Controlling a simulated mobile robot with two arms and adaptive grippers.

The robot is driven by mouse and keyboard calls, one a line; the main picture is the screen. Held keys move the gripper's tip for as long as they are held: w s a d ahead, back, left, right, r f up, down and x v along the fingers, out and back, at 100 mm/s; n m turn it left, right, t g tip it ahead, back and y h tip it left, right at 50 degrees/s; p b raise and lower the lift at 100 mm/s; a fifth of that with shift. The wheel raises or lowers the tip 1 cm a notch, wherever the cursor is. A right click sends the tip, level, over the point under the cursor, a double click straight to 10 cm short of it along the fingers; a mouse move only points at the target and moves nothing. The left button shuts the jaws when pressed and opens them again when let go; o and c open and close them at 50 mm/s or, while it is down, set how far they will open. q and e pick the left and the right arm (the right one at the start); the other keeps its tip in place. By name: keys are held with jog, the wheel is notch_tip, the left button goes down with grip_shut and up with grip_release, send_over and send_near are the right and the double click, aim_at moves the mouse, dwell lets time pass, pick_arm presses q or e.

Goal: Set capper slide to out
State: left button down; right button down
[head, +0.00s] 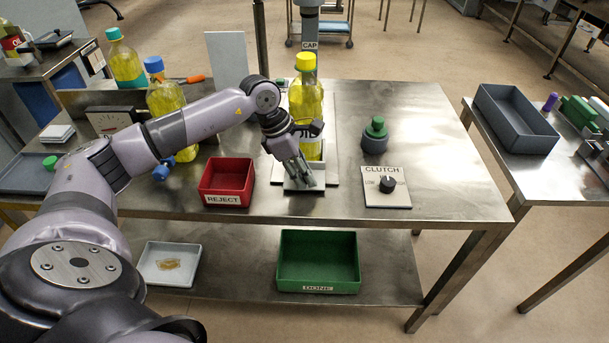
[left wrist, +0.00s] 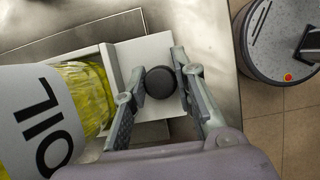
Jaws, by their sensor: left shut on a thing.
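The capper slide is a pale plate (head: 318,186) with a black round knob (left wrist: 160,82), seen best in the left wrist view. An oil bottle (head: 306,105) with a yellow cap stands upright behind the knob; its OIL label (left wrist: 40,115) shows in the left wrist view. The capper post (head: 309,30), marked CAP, rises behind the bottle. My left gripper (head: 303,178) reaches down at the slide's front end, its fingers on either side of the knob and shut on it. The gripper hides the knob in the head view. My right gripper is not in view.
A red REJECT bin (head: 227,182) stands left of the slide. A CLUTCH dial (head: 387,186) and a green-topped knob (head: 375,135) stand to the right. A green DONE bin (head: 318,262) is on the lower shelf. Bare tabletop lies at the right.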

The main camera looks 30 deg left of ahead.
pick_arm(q)
jog(key=shift+s+d+f, duration=0.1)
jog(key=shift+s+d, duration=0.05)
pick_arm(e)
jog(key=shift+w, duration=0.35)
pick_arm(q)
jog(key=c, duration=1.3)
grip_release()
jog(key=shift+s, duration=0.1)
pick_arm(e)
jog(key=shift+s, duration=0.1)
pick_arm(q)
jog(key=shift+r, duration=0.25)
jog(key=v, duration=1.1)
jog(key=shift+a+r, duration=0.2)
jog(key=shift+r, duration=0.05)
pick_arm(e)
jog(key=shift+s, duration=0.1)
